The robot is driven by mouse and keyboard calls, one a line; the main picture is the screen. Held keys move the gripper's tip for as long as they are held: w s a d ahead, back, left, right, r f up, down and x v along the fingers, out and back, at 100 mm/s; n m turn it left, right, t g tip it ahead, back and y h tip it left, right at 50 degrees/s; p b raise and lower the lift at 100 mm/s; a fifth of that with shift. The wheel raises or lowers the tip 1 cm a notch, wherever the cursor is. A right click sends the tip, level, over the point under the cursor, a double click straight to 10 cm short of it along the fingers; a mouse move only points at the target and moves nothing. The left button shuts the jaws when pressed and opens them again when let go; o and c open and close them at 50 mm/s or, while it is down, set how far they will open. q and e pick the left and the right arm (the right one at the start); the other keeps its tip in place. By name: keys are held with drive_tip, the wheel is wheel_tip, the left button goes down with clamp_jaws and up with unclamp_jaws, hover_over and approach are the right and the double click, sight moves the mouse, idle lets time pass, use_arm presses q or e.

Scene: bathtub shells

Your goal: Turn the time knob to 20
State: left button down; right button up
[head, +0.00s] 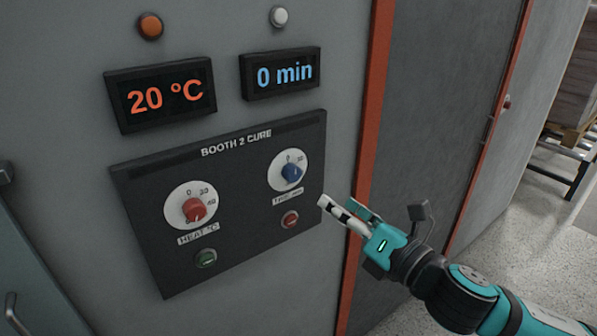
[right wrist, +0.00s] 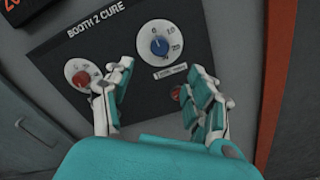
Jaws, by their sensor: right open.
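The blue time knob (head: 292,173) sits on a white dial at the right of the dark "BOOTH 2 CURE" panel (head: 150,250). The display (head: 281,74) above it reads 0 min. The time knob also shows in the right wrist view (right wrist: 159,46), beyond the fingertips and between them. My right gripper (head: 325,204) is open and empty, a little right of and below the time knob, apart from the panel. In the right wrist view its two fingers (right wrist: 152,88) stand spread. My left gripper is not in view.
A red heat knob (head: 195,210) is on the panel's left, under a display (head: 160,95) reading 20 °C. A green button (head: 206,259) and a red button (head: 290,219) sit below the dials. An orange-red door frame (head: 367,130) stands right of the panel.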

sight(295, 176)
drive_tip(key=p+x, duration=0.3)
drive_tip(key=x, duration=0.9)
drive_tip(key=shift+w+a, duration=0.25)
drive_tip(key=shift+w, duration=0.05)
drive_tip(key=c, duration=1.1)
drive_tip(key=shift+c, duration=0.2)
